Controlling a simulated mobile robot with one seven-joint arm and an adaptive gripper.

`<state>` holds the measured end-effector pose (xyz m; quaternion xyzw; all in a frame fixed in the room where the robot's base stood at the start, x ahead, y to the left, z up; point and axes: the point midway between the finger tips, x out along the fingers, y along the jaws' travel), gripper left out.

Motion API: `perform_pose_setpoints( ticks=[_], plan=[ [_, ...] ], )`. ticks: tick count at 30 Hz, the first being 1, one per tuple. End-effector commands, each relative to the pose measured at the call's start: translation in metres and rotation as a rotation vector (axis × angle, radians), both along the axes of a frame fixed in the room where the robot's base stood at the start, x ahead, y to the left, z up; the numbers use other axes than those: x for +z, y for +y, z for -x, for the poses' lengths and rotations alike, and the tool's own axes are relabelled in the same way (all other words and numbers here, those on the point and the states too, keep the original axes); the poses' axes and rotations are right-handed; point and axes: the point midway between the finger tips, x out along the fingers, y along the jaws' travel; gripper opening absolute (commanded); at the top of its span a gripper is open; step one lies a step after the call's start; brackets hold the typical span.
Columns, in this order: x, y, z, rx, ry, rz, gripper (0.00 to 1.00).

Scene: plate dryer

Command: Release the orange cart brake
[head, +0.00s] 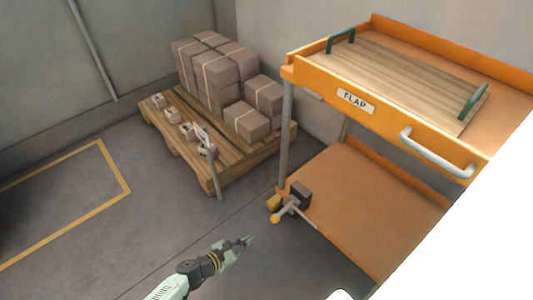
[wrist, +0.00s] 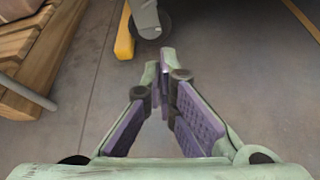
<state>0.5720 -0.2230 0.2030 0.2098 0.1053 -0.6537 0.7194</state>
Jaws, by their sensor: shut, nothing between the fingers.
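The orange cart (head: 345,190) stands at the right in the head view, with a "FLAP" label and a white handle. At its lower front left corner is a small lever with a yellow ball knob (head: 275,219), beside a yellow piece (head: 273,202) and a dark block (head: 300,193). My gripper (head: 248,241) is shut and empty, low over the floor, in front of and to the left of that corner, apart from the lever. In the wrist view, the closed fingertips (wrist: 163,60) point toward a grey caster wheel (wrist: 149,22) and a yellow bar (wrist: 125,34). I cannot tell how the brake is set.
A wooden tray (head: 400,80) with green handles lies on the cart top. A pallet (head: 185,150) stacked with brown boxes (head: 225,75) stands to the left, with a grey post (head: 215,175) at its front. Floor left of my gripper is clear, with yellow lines (head: 115,165).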

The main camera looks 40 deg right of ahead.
Motion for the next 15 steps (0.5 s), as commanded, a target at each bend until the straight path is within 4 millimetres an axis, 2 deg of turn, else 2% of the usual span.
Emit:
perform_pose_setpoints(
  ticks=[8, 11, 15],
  plan=[
    [0.000, -0.002, 0.000, 0.002, 0.001, 0.000, 0.00],
    [-0.004, -0.010, -0.001, 0.000, 0.001, 0.000, 0.00],
    [-0.015, -0.032, -0.002, -0.002, 0.003, 0.001, 0.00]
  ],
)
